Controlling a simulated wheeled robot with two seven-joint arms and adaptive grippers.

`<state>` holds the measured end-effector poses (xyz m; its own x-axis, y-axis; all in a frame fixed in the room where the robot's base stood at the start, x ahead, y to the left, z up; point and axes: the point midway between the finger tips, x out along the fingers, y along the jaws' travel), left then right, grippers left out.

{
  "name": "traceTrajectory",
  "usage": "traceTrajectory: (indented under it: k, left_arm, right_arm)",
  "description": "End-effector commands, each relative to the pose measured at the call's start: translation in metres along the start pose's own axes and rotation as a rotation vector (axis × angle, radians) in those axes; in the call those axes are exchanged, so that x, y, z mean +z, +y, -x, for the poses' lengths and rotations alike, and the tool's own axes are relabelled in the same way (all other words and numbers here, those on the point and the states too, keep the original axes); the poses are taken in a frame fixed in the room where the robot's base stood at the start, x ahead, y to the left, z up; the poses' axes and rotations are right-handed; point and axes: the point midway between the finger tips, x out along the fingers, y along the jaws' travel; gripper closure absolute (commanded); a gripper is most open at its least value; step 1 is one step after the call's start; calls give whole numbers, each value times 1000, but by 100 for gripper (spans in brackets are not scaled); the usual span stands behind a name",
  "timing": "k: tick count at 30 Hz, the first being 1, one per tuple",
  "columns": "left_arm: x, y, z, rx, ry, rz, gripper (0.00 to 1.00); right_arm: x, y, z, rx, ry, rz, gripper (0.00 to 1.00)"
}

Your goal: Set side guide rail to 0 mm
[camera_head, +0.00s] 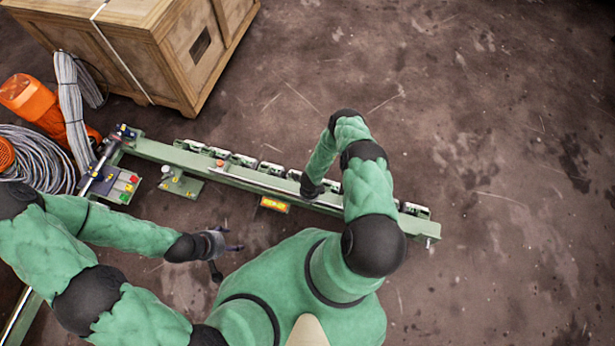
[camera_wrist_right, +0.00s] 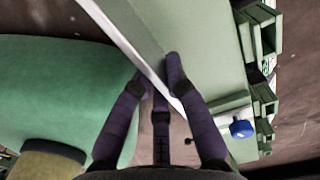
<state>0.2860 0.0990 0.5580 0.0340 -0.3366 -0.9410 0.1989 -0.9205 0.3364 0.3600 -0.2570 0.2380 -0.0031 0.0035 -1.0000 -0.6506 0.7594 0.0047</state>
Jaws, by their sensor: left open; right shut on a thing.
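The side guide rail (camera_head: 262,184) is a thin pale bar along the near side of the green conveyor (camera_head: 158,151) in the head view. In the right wrist view the rail (camera_wrist_right: 122,37) runs down from the top left and passes between the purple fingers of my right gripper (camera_wrist_right: 154,72), which is shut on it. In the head view my right arm hides part of the rail and its gripper's fingers. A blue knob (camera_wrist_right: 241,129) sits on a green bracket to the right of the fingers. My left gripper (camera_head: 234,237) is open and empty, apart from the conveyor on its near side.
A small yellow-red lit display (camera_head: 273,204) stands at the conveyor's near side. A control box (camera_head: 123,186) with buttons is at its left end. A wooden crate (camera_head: 130,45), an orange machine (camera_head: 38,98) and coiled cable (camera_head: 45,150) lie farther left. The floor at right is clear.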

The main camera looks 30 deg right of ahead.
Motion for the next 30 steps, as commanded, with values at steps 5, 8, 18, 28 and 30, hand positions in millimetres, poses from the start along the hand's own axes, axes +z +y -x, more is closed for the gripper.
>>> traceTrajectory:
  k: [5,8,18,28,30]
  left_arm:
    - [0,0,0,0,0,0,28]
    - [0,0,0,0,0,0,28]
    - [0,0,0,0,1,0,28]
    - [0,0,0,0,1,0,28]
    - [0,0,0,0,0,0,28]
  right_arm:
    - [0,-10,1,-17,0,-4,63]
    - [0,-10,1,-18,0,-4,61]
    - [1,-8,2,-13,0,-3,61]
    - [1,-8,30,-13,-1,-3,61]
    - [1,-8,41,-13,-1,-1,61]
